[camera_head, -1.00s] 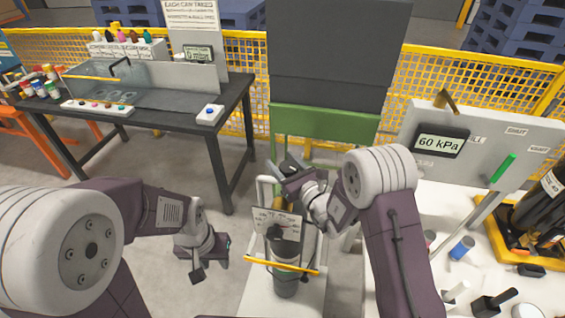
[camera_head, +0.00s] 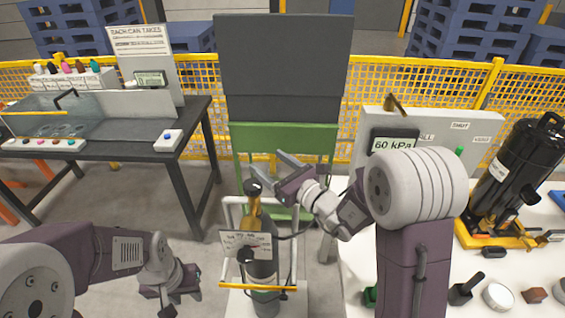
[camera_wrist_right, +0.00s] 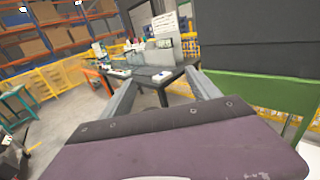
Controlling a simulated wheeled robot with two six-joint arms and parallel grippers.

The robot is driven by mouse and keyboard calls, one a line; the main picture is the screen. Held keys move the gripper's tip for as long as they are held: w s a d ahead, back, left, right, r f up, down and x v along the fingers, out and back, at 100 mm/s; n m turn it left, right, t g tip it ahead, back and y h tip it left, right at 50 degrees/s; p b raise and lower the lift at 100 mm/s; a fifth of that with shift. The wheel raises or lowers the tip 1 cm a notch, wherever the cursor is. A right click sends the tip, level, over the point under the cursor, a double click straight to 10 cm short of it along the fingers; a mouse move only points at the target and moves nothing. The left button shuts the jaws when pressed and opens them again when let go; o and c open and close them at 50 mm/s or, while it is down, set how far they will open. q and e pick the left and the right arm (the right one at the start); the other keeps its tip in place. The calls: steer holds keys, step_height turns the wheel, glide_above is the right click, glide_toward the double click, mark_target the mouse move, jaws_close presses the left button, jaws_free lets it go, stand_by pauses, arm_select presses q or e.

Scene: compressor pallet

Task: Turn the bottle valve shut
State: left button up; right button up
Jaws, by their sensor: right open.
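The bottle (camera_head: 262,272) stands upright on a small white trolley in the head view, grey-bodied with a yellow upper part. A dark valve knob (camera_head: 254,187) appears at its top. A gauge card (camera_head: 245,243) hangs in front of it. My right gripper (camera_head: 268,170) is open, just above and right of the knob; I cannot tell if it touches. The right wrist view shows its two spread fingers (camera_wrist_right: 160,95) with nothing between them. My left gripper (camera_head: 168,303) hangs low, left of the trolley and apart from the bottle; its fingers are unclear.
A yellow bar (camera_head: 258,288) crosses the trolley front. A green-and-dark stand (camera_head: 285,140) rises behind. A dark workbench (camera_head: 190,150) is at left. At right, a white table (camera_head: 420,285) bears a panel with a 60 kPa display (camera_head: 394,144), a black pump (camera_head: 510,175) and small parts.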

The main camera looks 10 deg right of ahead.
steer(key=s+d+r, duration=0.1)
steer(key=d+r, duration=0.1)
steer(key=d, duration=0.1)
steer(key=shift+s, duration=0.4)
steer(key=shift+a, duration=0.1)
